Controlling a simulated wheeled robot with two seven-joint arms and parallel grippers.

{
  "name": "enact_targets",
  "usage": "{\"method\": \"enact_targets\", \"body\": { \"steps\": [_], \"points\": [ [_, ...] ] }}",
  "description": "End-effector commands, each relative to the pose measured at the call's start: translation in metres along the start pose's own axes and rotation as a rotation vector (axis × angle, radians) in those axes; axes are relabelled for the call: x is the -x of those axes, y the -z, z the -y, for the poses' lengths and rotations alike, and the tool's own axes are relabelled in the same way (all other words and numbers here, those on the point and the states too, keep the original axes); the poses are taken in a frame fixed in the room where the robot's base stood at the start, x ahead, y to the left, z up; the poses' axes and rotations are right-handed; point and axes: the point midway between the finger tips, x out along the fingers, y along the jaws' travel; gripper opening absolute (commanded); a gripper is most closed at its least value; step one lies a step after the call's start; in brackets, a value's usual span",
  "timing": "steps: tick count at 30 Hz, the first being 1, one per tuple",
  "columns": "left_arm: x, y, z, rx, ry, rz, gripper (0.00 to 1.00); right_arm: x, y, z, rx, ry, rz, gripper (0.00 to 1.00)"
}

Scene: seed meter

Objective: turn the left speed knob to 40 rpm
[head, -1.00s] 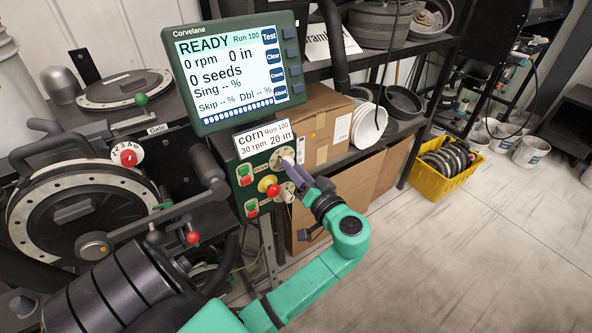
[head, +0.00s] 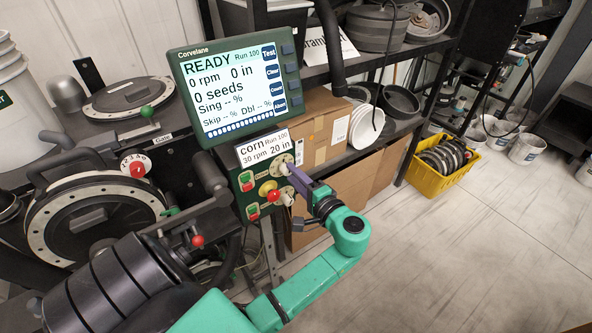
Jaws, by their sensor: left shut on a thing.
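The green control panel (head: 240,179) sits below the monitor. A round pale dial with a speed knob (head: 283,160) is at its upper right. My left gripper (head: 288,168), with purple fingers, is shut on this knob from the lower right. The fingers hide most of the knob, and its pointer and scale are too small to read. A second pale knob (head: 288,197) sits below. The monitor (head: 238,86) reads READY, Run 100, 0 rpm, 0 in and 0 seeds. My right gripper is not in view.
A card (head: 263,147) above the panel reads corn, Run 100, 30 rpm, 20 in. Cardboard boxes (head: 318,125) stand behind. Floor at right is free around a yellow crate (head: 432,182).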

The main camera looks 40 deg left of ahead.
Motion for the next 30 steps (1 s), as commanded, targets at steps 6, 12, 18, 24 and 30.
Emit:
{"method": "enact_targets", "body": {
  "steps": [6,12,18,24,30],
  "points": [
    [-0.002,-0.001,0.007,-0.137,0.007,0.020,0.00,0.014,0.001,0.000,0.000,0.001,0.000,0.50],
    [-0.002,-0.001,0.006,-0.215,0.008,0.026,0.00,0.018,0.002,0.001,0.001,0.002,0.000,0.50],
    [-0.003,-0.001,0.006,-0.247,0.009,0.029,0.00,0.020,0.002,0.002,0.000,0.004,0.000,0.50],
    [-0.003,0.000,0.006,-0.250,0.011,0.029,0.00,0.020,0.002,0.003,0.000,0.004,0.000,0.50],
    [-0.003,0.000,0.007,-0.248,0.011,0.029,0.45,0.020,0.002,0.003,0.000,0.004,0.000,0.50]
  ]
}}
